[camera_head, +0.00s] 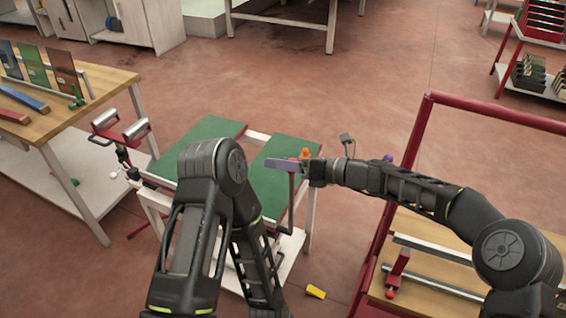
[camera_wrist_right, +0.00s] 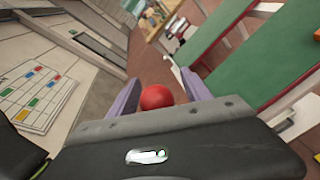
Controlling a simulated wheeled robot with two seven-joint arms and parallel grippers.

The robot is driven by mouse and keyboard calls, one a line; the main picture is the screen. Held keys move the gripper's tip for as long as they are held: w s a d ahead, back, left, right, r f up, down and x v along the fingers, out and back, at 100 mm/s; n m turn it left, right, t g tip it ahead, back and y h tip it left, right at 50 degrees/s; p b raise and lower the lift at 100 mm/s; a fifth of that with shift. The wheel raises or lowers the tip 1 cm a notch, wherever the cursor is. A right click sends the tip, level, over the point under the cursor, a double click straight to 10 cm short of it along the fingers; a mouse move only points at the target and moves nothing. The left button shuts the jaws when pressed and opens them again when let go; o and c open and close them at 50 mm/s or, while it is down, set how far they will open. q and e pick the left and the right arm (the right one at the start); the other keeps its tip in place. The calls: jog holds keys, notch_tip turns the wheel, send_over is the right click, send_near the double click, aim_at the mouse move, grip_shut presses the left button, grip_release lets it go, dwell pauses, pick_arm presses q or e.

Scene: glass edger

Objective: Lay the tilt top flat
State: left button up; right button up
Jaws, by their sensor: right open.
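The tilt top (camera_head: 205,140) is a pale frame with two green panels, in the middle of the head view. Its green panels (camera_wrist_right: 265,60) also show at the right of the right wrist view. I cannot tell its exact tilt. My right gripper (camera_head: 283,164), with purple fingers, is at the right-hand panel. In the right wrist view its open fingers (camera_wrist_right: 160,90) stand either side of a red ball knob (camera_wrist_right: 156,97); I cannot tell whether they touch it. The knob is hidden in the head view. My left arm folds down in front of the table; its gripper is not visible.
A wooden bench (camera_head: 110,82) with glass samples stands at the left. A red-framed rack (camera_head: 416,150) stands at the right. A yellow block (camera_head: 316,291) lies on the floor. Open floor lies behind the tilt table.

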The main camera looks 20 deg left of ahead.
jog(key=b+v, duration=0.2)
jog(key=v, duration=0.5)
jog(key=shift+d, duration=0.4)
